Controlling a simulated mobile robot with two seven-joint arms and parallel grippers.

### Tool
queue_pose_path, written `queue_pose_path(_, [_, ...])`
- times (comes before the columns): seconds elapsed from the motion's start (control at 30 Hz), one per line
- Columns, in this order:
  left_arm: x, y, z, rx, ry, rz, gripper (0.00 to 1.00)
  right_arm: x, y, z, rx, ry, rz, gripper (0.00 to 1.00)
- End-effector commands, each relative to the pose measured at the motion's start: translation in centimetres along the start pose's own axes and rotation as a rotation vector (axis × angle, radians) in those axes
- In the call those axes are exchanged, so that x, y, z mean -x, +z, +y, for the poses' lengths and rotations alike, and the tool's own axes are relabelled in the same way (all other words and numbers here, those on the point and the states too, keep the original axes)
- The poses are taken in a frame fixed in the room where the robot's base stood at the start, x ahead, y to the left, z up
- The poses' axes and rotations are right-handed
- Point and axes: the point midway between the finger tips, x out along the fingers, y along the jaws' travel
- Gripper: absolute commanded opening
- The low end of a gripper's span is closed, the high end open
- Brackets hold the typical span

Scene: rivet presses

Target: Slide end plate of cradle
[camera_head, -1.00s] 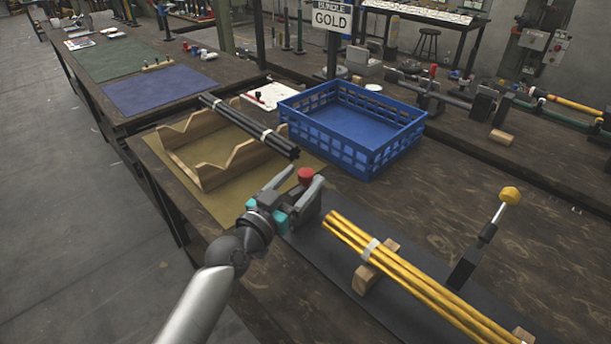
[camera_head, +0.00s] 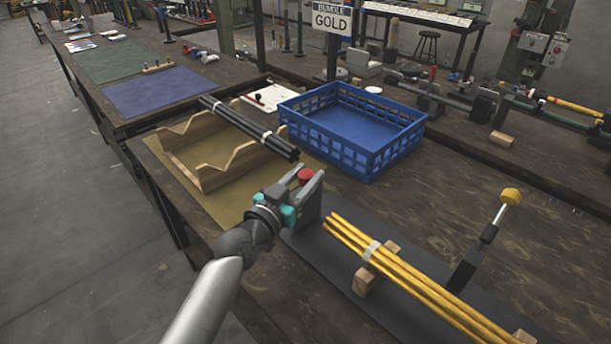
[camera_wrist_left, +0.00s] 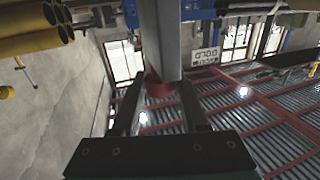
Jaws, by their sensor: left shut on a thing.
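The end plate (camera_head: 312,200) is a grey upright plate with a red knob (camera_head: 305,175) on top, at the left end of the dark cradle base (camera_head: 335,265). My left gripper (camera_head: 297,190) is shut on the end plate. In the left wrist view the red knob (camera_wrist_left: 158,86) and grey plate (camera_wrist_left: 160,40) lie between the fingers. Several gold rods (camera_head: 400,275), bound with a white band, rest on wooden blocks on the base. Their left ends are close to the plate, apart from it. The gripped surface is partly hidden. My right gripper is not in view.
A blue crate (camera_head: 372,153) stands empty behind the cradle. A wooden notched stand (camera_head: 215,165) with black rods (camera_head: 250,127) is at the left. A yellow-knobbed lever (camera_head: 485,235) rises behind the gold rods. Bare tabletop (camera_head: 470,170) lies to the right of the crate.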

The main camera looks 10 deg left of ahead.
Motion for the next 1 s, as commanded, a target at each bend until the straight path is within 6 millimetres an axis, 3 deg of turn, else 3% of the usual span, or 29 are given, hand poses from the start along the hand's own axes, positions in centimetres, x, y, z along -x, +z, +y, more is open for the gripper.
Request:
queue_pose_path(0.03, [0.02, 0.02, -0.01, 0.000, 0.000, 0.000, 0.22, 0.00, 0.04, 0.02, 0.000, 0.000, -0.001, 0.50])
queue_pose_path(0.23, [0.02, 0.02, -0.01, 0.000, 0.000, 0.000, 0.00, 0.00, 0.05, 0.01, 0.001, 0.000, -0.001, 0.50])
queue_pose_path(1.0, [0.03, 0.05, -0.03, -0.001, 0.000, -0.001, 0.00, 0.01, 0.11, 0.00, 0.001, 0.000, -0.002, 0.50])
